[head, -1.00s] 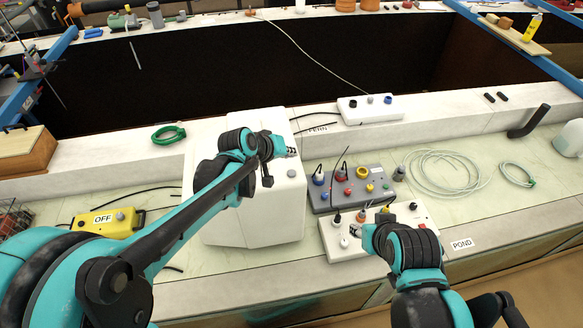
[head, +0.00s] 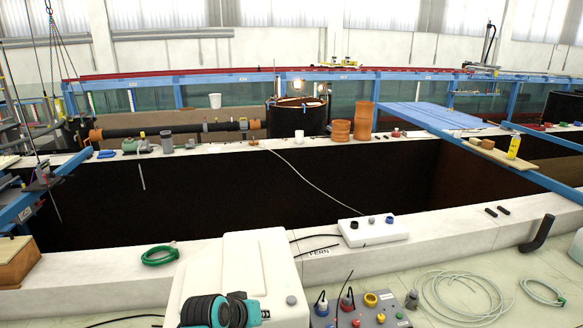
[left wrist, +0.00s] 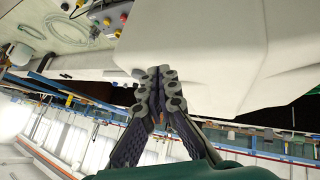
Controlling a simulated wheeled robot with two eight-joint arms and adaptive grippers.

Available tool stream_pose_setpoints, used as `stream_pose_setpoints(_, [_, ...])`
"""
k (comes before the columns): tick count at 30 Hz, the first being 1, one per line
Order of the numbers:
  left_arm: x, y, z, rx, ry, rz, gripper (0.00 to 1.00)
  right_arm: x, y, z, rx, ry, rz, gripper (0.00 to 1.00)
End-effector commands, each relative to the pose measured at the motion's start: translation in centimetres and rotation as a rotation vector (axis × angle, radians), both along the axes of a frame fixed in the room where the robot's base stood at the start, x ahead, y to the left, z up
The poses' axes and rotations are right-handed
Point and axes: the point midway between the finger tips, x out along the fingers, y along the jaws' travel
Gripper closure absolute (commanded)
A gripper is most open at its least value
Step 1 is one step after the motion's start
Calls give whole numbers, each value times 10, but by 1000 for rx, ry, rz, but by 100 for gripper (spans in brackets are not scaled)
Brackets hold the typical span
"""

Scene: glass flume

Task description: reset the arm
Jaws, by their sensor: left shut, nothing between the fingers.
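My left gripper (left wrist: 158,92) shows in the left wrist view with its two dark, ridged fingers brought together at the tips, nothing between them. Behind the fingertips is the white box-shaped tank (left wrist: 215,45). In the head view only the black and teal wrist end of my left arm shows at the bottom edge, in front of the white tank (head: 240,262); the left gripper (head: 264,314) is small there and its fingers are hard to make out. My right gripper is in neither view now.
The grey socket box (head: 375,312) stands right of the tank, a white socket box (head: 385,232) behind it on the ledge. A green hose coil (head: 160,255) lies left, pale hose coils (head: 460,297) right. The dark flume basin (head: 340,185) lies beyond.

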Motion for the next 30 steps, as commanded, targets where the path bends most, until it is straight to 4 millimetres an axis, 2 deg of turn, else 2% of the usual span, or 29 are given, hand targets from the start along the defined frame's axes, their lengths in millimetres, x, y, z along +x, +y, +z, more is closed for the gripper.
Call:
stream_pose_setpoints(1, [-19, 13, -33, 34, -1, 5, 100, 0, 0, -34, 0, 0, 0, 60])
stream_pose_setpoints(6, [-75, 51, -93, 152, -1, 14, 100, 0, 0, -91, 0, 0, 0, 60])
stream_pose_setpoints(12, [-130, 87, -163, 277, 5, 24, 100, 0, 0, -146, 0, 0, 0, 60])
stream_pose_setpoints(15, [-148, 99, -186, 317, 10, 26, 100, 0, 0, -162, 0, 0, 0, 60])
stream_pose_setpoints(20, [-160, 107, -200, 350, 13, 28, 100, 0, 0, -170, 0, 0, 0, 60])
stream_pose_setpoints(30, [-161, 108, -198, 352, 14, 28, 100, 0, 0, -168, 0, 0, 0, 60])
